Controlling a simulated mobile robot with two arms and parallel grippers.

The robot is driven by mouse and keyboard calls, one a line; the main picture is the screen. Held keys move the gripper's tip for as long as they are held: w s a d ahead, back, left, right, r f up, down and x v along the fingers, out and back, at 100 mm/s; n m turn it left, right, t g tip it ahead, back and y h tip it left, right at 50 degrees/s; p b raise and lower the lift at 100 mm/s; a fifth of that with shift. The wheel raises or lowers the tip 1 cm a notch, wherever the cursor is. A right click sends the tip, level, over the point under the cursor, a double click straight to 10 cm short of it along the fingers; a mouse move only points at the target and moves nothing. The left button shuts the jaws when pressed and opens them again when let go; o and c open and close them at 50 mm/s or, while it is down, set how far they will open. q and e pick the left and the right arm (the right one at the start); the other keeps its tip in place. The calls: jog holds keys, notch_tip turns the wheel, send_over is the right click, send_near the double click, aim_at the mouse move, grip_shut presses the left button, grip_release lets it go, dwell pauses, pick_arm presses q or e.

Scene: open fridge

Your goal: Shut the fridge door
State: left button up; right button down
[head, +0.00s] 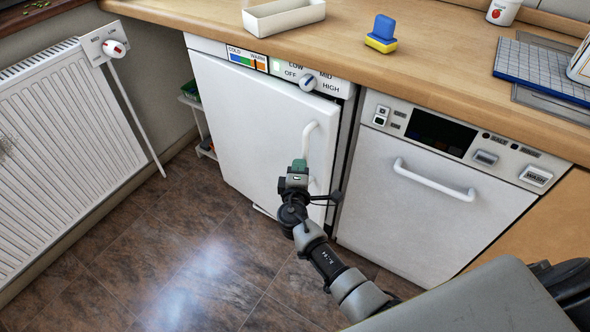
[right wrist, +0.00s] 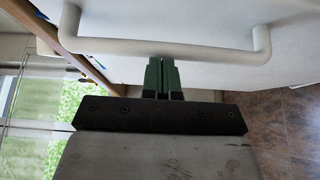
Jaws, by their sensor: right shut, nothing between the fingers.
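The white fridge door (head: 245,125) is under the counter, below a panel with a cold-to-warm scale and a knob. It is near its frame; a dark gap shows along its right side, and I cannot tell if it is fully flush. Its white curved handle (head: 308,140) is near the right edge and also shows in the right wrist view (right wrist: 190,50). My right gripper (head: 299,164) is shut and empty, its green fingertips (right wrist: 163,62) at the door beside the handle's middle. I cannot tell whether they touch. My left gripper is not in view.
A white dishwasher (head: 410,220) with a bar handle stands right of the fridge. A white radiator (head: 60,150) is on the left. The brown floor in front is clear.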

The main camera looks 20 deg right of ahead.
aim_at(315, 151)
jog(key=d, duration=0.2)
jog(key=w+d+y+b, duration=0.1)
jog(key=d, duration=0.1)
jog(key=w+d+n+y+b, duration=0.1)
jog(key=shift+w+d+t, duration=0.25)
jog(key=shift+d+t, duration=0.15)
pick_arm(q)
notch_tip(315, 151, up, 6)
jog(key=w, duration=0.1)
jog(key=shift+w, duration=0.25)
pick_arm(e)
jog(key=shift+a, duration=0.1)
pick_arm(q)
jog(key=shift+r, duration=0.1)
